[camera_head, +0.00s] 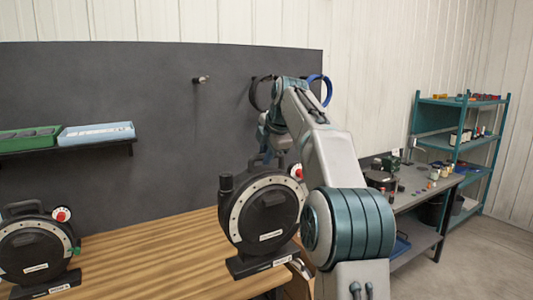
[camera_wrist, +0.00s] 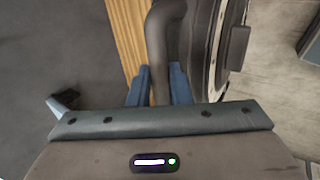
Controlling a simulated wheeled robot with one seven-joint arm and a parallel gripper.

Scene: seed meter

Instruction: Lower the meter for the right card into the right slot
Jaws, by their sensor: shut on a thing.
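A round black seed meter (camera_head: 262,214) with a pale dotted rim stands upright in the middle of the head view. My gripper (camera_wrist: 158,82) is shut on its dark handle (camera_wrist: 163,45), one blue finger on each side. A black base (camera_head: 258,263) with a small white label lies directly under this meter, near the bench's right end. I cannot tell whether the meter touches the base or is seated in it. A second, similar meter (camera_head: 32,251) stands upright on another black base (camera_head: 45,286) at the far left. My arm hides part of the held meter's right side.
The wooden bench (camera_head: 150,250) is clear between the two meters. A dark panel (camera_head: 130,100) stands behind, with a shelf holding a green tray (camera_head: 30,138) and a pale blue tray (camera_head: 97,133). A grey worktable (camera_head: 420,186) and teal shelves (camera_head: 462,137) stand right.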

